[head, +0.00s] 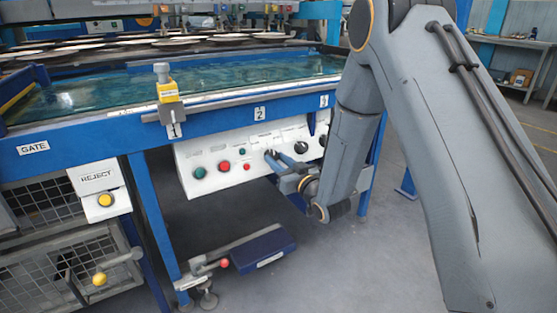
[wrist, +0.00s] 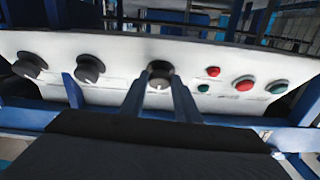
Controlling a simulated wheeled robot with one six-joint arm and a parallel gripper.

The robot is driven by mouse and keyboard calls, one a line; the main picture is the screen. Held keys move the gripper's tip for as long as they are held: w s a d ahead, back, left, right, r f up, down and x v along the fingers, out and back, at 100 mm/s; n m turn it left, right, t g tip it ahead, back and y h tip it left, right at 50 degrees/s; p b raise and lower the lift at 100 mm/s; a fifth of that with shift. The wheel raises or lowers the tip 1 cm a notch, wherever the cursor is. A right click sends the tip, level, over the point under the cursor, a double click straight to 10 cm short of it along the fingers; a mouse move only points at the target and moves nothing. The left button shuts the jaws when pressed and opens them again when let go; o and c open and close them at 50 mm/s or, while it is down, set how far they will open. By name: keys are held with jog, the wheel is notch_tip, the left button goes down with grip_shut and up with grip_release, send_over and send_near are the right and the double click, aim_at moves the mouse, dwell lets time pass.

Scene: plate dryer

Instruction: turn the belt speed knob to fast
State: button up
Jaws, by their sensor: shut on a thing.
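A white control panel (head: 212,158) on the dryer's blue frame carries a row of dark round knobs and coloured buttons. In the wrist view, a dark knob (wrist: 160,72) with a pale mark at its lower edge sits between the two fingers of my gripper (wrist: 161,84). My gripper (head: 271,155) is shut on this knob, the one nearest the buttons. Labels above the knobs are too small to read, so I cannot tell the speed setting.
Two more knobs (head: 301,147) (head: 323,141) are beside the held one. A green button (head: 200,172) and a red button (head: 224,166) are to the left, with smaller ones between. A blue pedal (head: 262,248) is below.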

jog(key=m+h+p, duration=0.1)
jog(key=m, duration=0.1)
jog(key=m+t+h+p, duration=0.1)
jog(key=m, duration=0.1)
jog(key=m+h+p, duration=0.1)
jog(key=m+p, duration=0.1)
jog(key=shift+s+a+r, duration=0.2)
jog(key=shift+a, duration=0.1)
jog(key=shift+a+m+h+p, duration=0.15)
jog(key=shift+m+h+p, duration=1.2)
jog(key=shift+m, duration=1.15)
jog(key=o, duration=1)
jog(key=shift+o, duration=0.2)
jog(key=f+p+v, duration=0.1)
jog(key=v, duration=0.6)
jog(key=shift+s+r, duration=0.4)
jog(key=shift+r, duration=0.1)
